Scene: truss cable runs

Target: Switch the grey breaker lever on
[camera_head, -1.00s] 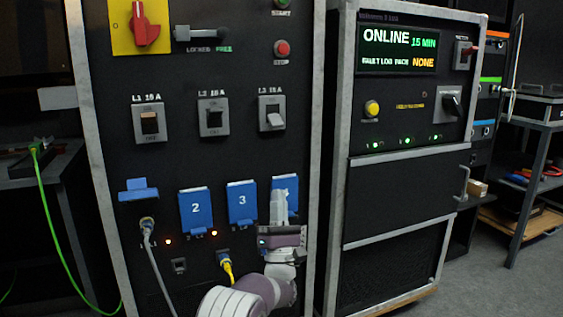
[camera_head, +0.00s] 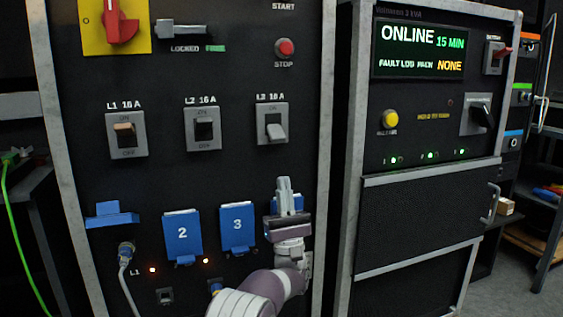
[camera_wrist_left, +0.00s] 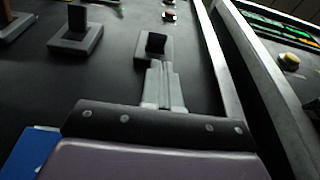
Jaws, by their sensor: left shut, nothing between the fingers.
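The grey breaker lever (camera_head: 276,132) is on the L3 breaker plate (camera_head: 264,111), right of the L1 and L2 breakers. It tilts downward, toward the lower end of the plate. My left gripper (camera_head: 284,181) is shut and empty, pointing up below that breaker. It is in front of a blue socket cover (camera_head: 297,203) and hides most of it. In the left wrist view the fingertips (camera_wrist_left: 159,67) are just below the breaker, whose lever (camera_wrist_left: 156,42) looks dark there. Whether they touch the plate cannot be told. My right gripper is not in view.
The tan-lever L1 breaker (camera_head: 126,135) and black-lever L2 breaker (camera_head: 202,129) are to the left. A red stop button (camera_head: 285,48) is above. Blue covers 2 (camera_head: 182,235) and 3 (camera_head: 237,228) are below. A metal frame edge and a second cabinet (camera_head: 430,220) stand to the right.

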